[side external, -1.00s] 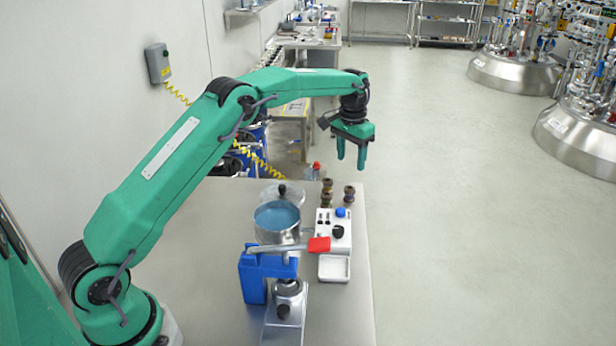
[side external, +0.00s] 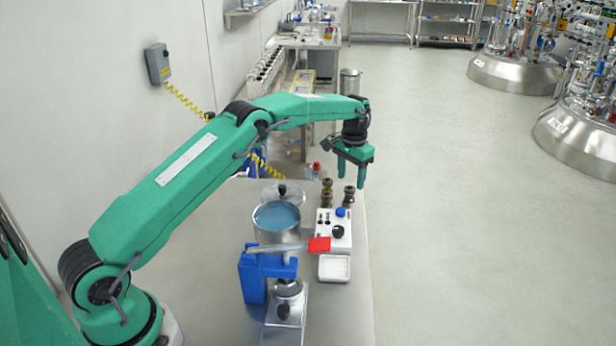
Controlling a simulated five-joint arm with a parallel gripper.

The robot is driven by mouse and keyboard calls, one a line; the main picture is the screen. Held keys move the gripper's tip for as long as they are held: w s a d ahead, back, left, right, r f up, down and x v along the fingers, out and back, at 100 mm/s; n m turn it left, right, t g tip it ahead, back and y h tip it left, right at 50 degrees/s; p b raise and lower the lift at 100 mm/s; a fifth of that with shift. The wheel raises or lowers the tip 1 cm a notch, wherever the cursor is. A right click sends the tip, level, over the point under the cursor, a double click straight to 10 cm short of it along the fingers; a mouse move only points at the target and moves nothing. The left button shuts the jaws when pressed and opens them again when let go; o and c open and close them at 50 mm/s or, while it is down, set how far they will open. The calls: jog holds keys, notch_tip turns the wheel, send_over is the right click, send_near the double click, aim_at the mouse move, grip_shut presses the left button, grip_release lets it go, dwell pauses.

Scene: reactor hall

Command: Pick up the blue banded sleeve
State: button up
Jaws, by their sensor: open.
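Three small dark, banded sleeves stand together near the far right edge of the steel table: one at the back (side external: 327,184), one in front of it (side external: 326,199), and one to the right (side external: 349,197). They are too small for me to tell which has the blue band. My gripper (side external: 351,184) points down with its two green fingers apart and nothing between them. In the picture the right sleeve's top lies between the fingertips. I cannot tell how high the fingers are above it.
A white box with knobs (side external: 338,232) stands just in front of the sleeves, with a white tray (side external: 334,268) before it. A pan of blue liquid (side external: 277,220) and a blue stand (side external: 252,278) are to the left. A red-capped bottle (side external: 315,171) stands behind.

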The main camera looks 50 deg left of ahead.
aim_at(350, 189)
jog(key=shift+f, duration=0.15)
jog(key=shift+s+f, duration=0.1)
jog(key=shift+f, duration=2.4)
jog(key=c, duration=1.1)
